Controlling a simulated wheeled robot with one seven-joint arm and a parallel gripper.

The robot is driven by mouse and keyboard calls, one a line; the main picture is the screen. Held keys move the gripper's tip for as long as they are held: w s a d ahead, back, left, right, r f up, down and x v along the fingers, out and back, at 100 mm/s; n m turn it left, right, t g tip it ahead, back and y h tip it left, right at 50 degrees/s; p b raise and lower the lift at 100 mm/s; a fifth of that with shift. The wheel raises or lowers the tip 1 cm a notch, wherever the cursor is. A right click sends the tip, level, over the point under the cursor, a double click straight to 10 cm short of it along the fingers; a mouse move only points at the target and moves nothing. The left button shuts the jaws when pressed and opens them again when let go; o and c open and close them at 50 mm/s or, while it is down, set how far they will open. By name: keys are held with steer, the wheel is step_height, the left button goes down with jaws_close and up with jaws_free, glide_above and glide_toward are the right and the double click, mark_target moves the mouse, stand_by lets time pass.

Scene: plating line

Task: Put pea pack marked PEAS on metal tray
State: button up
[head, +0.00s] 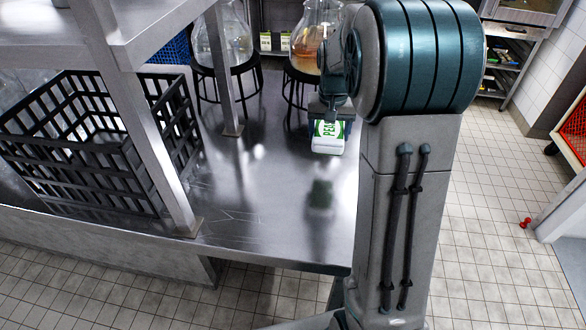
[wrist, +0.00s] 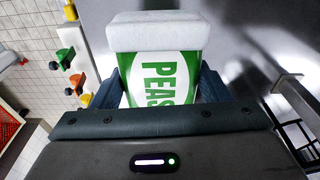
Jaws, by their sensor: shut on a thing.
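The pea pack (head: 328,138) is white and green with PEAS lettering. It hangs in my gripper (head: 328,110) above the steel counter, with a dark reflection under it. In the wrist view the pack (wrist: 160,62) sits between the two blue-grey fingers of my gripper (wrist: 162,88), which are shut on its sides. Its white end points away from the palm, and the palm hides its near end. I cannot make out a metal tray in either view; my arm covers part of the counter's right side.
The steel counter (head: 270,220) is bare in front. A black open crate (head: 85,125) stands at the left behind a shelf post (head: 150,130). Glass jars (head: 222,38) on black stands (head: 232,85) are at the back. Tiled floor (head: 480,200) lies to the right.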

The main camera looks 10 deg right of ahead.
steer(key=p, duration=0.2)
glide_above(297, 190)
steer(key=f, duration=0.6)
steer(key=shift+s+a+f, duration=0.2)
steer(key=shift+s+f, duration=0.05)
steer(key=shift+f, duration=2.15)
steer(key=shift+f, duration=0.2)
steer(key=o, duration=1.2)
steer(key=shift+r, duration=0.1)
steer(key=shift+r, duration=0.1)
